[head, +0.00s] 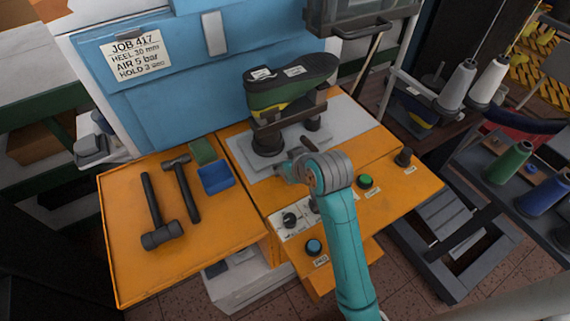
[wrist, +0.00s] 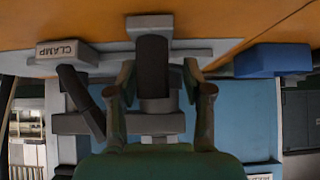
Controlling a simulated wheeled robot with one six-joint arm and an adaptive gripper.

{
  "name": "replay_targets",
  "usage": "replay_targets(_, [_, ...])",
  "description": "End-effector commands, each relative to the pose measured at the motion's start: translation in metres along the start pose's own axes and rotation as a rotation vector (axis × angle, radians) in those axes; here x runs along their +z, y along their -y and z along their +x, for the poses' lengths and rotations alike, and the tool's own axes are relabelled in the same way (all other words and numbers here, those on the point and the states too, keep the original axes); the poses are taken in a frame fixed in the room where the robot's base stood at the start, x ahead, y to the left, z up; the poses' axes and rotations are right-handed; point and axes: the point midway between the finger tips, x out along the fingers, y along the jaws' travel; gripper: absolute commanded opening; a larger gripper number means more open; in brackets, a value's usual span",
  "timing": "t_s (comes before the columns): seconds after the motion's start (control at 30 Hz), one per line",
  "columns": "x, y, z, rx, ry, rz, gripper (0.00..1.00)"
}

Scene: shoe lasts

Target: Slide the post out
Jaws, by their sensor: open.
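In the wrist view a dark upright post (wrist: 152,68) stands in a grey bracket (wrist: 155,122). My gripper (wrist: 159,78) is open, with one finger on each side of the post in the picture. Gaps show on both sides, and I cannot tell how far the fingertips reach along it. In the head view my gripper (head: 284,170) is at the front of the grey plate (head: 243,155), below the shoe (head: 290,85). My wrist hides part of the fixture there, so I cannot surely pick out the post.
A dark lever (wrist: 80,88) slants beside the CLAMP block (wrist: 64,51), close to my finger. A blue tray (head: 216,178) and two hammers (head: 160,215) lie on the left of the orange bench (head: 230,232). A green button (head: 365,181) is right of my arm.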

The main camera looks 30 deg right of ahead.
Motion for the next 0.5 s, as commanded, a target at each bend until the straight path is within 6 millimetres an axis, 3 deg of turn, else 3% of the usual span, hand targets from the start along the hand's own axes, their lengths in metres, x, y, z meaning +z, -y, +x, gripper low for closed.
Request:
replay_targets(0.3, [0.000,0.001,-0.048,-0.001,-0.003,0.000,0.51])
replay_targets(0.5, [0.000,0.001,-0.066,-0.002,0.000,0.000,0.51])
